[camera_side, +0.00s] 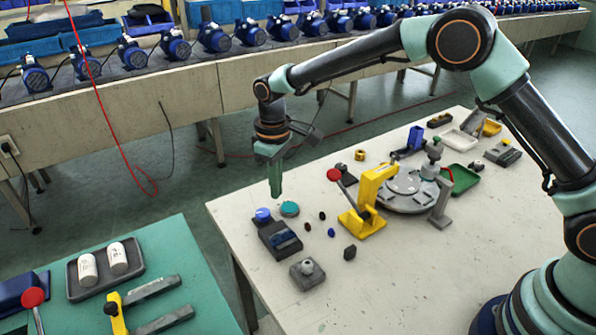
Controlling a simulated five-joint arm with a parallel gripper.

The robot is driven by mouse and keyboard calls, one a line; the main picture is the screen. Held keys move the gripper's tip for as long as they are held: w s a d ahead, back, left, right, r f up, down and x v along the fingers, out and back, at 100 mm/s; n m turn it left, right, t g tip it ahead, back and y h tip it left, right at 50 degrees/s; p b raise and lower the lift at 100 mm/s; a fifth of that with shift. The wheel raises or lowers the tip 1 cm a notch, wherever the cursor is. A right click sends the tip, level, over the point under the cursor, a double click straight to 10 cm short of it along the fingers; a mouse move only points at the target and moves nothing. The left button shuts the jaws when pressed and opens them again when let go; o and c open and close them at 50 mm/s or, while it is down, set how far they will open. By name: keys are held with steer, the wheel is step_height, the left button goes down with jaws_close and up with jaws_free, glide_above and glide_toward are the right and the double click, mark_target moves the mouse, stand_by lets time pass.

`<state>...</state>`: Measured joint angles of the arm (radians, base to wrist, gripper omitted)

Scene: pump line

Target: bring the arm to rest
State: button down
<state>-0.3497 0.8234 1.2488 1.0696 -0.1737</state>
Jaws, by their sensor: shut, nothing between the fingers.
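My gripper (275,190) is at the end of my arm, left of centre, above the near-left part of the white table (400,285). Its fingers point down and are shut, with nothing between them. Below the fingertips are a teal disc (289,209) and a dark box with a blue knob (278,238). The fingertips look apart from both, though the exact height is hard to tell.
A yellow press with a red-knobbed lever (368,200) stands right of my gripper, beside a round grey fixture (405,190). Small dark parts lie between. A green table (175,260) is at left. A bench with blue pumps (190,90) runs behind. The white table's front is clear.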

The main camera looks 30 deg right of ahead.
steer(key=shift+r, duration=0.1)
steer(key=s+d+r+m+t, duration=0.1)
steer(key=s+d+r, duration=0.2)
steer(key=d+r, duration=0.3)
steer(key=s+d+r+m+t, duration=0.2)
steer(key=s+d+r, duration=0.2)
steer(key=r, duration=0.4)
steer(key=s+d+r+m+t, duration=0.2)
steer(key=s+d, duration=0.6)
steer(key=s, duration=0.5)
steer(key=shift+s+r+m+t, duration=0.2)
steer(key=shift+s+m+t, duration=0.1)
steer(key=shift+m, duration=0.2)
